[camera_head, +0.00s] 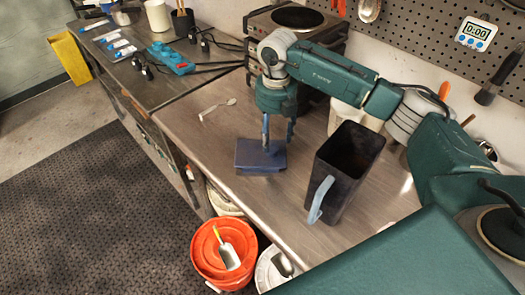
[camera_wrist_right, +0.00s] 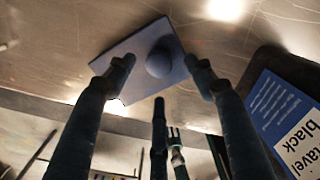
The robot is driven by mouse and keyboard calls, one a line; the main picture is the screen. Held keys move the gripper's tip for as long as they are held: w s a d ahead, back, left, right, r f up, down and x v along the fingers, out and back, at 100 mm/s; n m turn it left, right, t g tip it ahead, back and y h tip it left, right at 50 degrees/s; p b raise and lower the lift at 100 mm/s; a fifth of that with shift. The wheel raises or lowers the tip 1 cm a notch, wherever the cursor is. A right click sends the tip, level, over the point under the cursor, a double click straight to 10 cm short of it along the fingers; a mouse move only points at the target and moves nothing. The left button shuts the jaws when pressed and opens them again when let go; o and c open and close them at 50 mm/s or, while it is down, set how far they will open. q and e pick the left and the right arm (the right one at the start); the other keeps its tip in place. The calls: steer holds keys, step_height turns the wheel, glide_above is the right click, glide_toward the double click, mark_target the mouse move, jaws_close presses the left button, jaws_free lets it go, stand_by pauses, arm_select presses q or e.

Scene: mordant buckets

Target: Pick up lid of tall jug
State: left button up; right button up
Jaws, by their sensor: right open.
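The lid (camera_head: 252,160) is a flat blue square plate on the steel worktop near its front edge. In the right wrist view the lid (camera_wrist_right: 125,62) shows a round knob (camera_wrist_right: 158,62) on its top. The tall jug (camera_head: 343,165) is dark, square and open at the top, with a grey-blue handle (camera_head: 320,199), and stands right of the lid. My right gripper (camera_head: 278,139) points down over the lid. Its fingers (camera_wrist_right: 161,68) are open on both sides of the knob; I cannot tell whether they touch the lid. My left gripper is not in view.
A pale container (camera_head: 345,115) stands behind the jug, and a hotplate (camera_head: 297,18) is at the back. A small spoon (camera_head: 217,109) lies left of the lid. An orange bucket (camera_head: 208,262) with a scoop stands on the floor below the front edge.

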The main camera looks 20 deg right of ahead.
mark_target(273, 148)
step_height(273, 148, down, 4)
steer(key=shift+a+r+p, duration=0.1)
steer(key=shift+p, duration=0.85)
steer(key=shift+f, duration=0.45)
steer(key=c, duration=1.3)
steer(key=shift+o, duration=0.2)
steer(key=shift+w+r, duration=0.1)
